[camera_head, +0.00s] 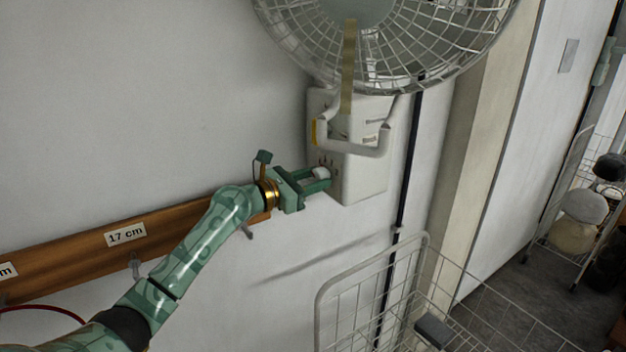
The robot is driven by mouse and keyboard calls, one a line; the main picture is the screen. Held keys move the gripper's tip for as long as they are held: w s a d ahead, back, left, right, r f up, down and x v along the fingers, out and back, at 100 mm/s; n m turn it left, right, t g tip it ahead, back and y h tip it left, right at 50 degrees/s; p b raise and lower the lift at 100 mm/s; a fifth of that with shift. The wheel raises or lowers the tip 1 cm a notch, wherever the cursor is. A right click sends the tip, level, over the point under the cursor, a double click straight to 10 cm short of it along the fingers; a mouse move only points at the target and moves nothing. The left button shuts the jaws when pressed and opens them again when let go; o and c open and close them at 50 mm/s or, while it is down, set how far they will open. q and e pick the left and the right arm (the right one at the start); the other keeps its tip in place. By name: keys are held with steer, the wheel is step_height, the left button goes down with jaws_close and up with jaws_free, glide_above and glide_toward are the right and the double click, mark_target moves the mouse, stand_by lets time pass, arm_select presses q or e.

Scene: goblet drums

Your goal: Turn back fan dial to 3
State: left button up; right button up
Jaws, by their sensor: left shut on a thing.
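The fan (365,30) is a white wire-cage fan high on the wall, with a white control box (366,178) below it. A small white dial (321,173) sits on the lower left of the box, with small marks above it. My left gripper (319,179) reaches in from the left and is shut on the dial, one finger above it and one below. The number the dial points at is too small to read. My right gripper is not in view.
A white wire basket (345,300) stands below the box. A dark vertical pipe (405,200) and a rack with round objects (580,215) are at the right.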

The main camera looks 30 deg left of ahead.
arm_select(q)
steer(key=m+b, duration=0.1)
steer(key=m, duration=0.2)
steer(key=shift+f, duration=0.1)
steer(key=m+b, duration=0.2)
steer(key=m, duration=0.1)
steer(key=shift+m, duration=0.3)
steer(key=m+b, duration=0.2)
steer(key=m, duration=0.1)
steer(key=shift+m+h+b, duration=0.3)
steer(key=shift+m, duration=0.1)
steer(key=m+b, duration=0.2)
steer(key=m, duration=0.1)
steer(key=shift+f+m, duration=0.1)
steer(key=shift+m, duration=0.3)
steer(key=m+b, duration=0.4)
steer(key=m, duration=0.1)
steer(key=shift+a+m, duration=0.1)
steer(key=shift+m, duration=0.2)
steer(key=shift+m+h+b, duration=0.3)
steer(key=shift+m+b, duration=1)
steer(key=shift+m, duration=1)
steer(key=o, duration=1)
